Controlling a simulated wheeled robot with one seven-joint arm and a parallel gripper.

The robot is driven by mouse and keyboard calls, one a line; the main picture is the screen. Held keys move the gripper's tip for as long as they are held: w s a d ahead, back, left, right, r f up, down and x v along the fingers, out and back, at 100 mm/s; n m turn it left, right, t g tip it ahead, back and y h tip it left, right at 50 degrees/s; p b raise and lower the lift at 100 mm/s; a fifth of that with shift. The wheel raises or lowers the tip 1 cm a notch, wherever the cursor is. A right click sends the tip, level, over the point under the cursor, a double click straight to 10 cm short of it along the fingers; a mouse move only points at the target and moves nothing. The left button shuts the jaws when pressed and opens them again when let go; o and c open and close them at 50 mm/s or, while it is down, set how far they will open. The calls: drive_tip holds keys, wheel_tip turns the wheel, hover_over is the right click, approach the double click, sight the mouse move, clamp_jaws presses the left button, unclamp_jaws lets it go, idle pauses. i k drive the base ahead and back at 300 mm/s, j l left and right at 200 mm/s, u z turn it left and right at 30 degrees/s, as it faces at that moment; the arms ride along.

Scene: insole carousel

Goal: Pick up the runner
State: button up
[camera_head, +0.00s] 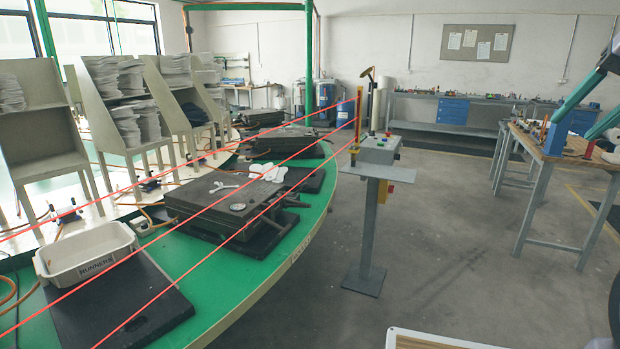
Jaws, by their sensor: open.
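A small white forked piece (226,187), which looks like the runner, lies on top of the nearest dark mould (190,197) on the green carousel table. White insole-shaped pieces (268,173) lie just to its right and behind it. A round metal disc (238,207) is set on the mould in front of it. A white bin marked RUNNERS (97,266) stands at the left, apart from the mould; its inside looks empty from here. My gripper is not in view.
Red beams cross in front of the carousel from a yellow post (358,122) by a control pedestal (375,172). A black mat (115,300) lies under and beside the bin. Racks of white insoles (130,112) stand behind. The grey floor to the right is largely clear; a workbench (565,150) stands beyond.

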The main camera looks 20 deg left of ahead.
sight(220, 185)
drive_tip(key=i+z, duration=0.15)
drive_tip(key=i, duration=1.2)
drive_tip(key=i+u, duration=0.3)
drive_tip(key=u, duration=0.15)
drive_tip(key=i+l+u, duration=0.15)
drive_tip(key=i+u, duration=0.4)
drive_tip(key=u, duration=0.25)
drive_tip(key=i+j+u, duration=0.1)
drive_tip(key=u, duration=0.3)
drive_tip(key=i+u, duration=0.2)
drive_tip(key=u, duration=0.2)
drive_tip(key=i+l+u, duration=0.1)
drive_tip(key=u, duration=0.35)
drive_tip(key=i+l+u, duration=0.15)
drive_tip(key=u, duration=0.25)
